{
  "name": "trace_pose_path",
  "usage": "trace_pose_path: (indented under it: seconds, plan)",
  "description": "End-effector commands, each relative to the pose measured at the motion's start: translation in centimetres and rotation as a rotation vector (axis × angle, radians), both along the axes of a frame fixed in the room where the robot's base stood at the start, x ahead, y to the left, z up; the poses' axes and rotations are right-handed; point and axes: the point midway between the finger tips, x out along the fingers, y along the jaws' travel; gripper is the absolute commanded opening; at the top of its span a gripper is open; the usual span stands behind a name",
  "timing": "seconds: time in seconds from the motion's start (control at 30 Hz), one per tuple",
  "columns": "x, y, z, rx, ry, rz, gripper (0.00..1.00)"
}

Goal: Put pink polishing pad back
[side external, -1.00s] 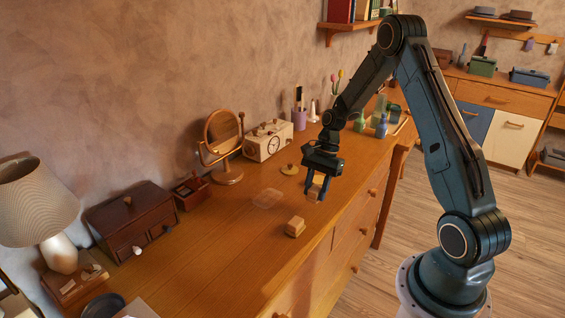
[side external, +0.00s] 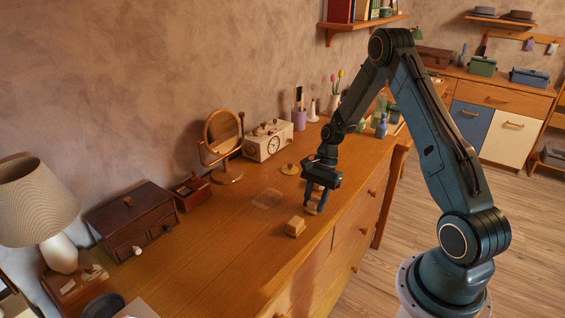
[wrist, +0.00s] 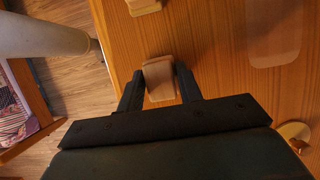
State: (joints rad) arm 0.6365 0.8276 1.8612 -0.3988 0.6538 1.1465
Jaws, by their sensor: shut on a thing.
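My gripper (side external: 314,200) is shut on a small pinkish-tan block (wrist: 160,80), which looks like the pink polishing pad. In the side external view the block (side external: 312,208) sits low between the fingers, at or just above the dresser top near its front edge; I cannot tell whether it touches. A similar tan block (side external: 295,227) stands on the dresser just in front and to the left, apart from the gripper. Part of it shows at the top of the wrist view (wrist: 143,5).
A faint pale square patch (side external: 268,198) lies on the dresser top left of my gripper, with a round brass piece (side external: 290,169) behind. The middle front is clear.

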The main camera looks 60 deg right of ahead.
Motion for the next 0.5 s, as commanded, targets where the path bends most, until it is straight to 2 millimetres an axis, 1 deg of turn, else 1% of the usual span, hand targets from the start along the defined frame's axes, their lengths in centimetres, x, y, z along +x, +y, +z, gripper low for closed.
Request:
trace_pose_path:
  seconds: [0.1,0.13,0.23,0.5]
  plan:
    - [-0.01,0.0,-0.27,0.0,0.001,0.0,0.17]
    - [-0.01,0.0,-0.29,0.0,0.0,0.0,0.37]
    - [0.0,0.0,-0.26,0.0,0.0,0.0,0.57]
    - [0.0,0.0,-0.25,0.0,0.0,0.0,0.57]
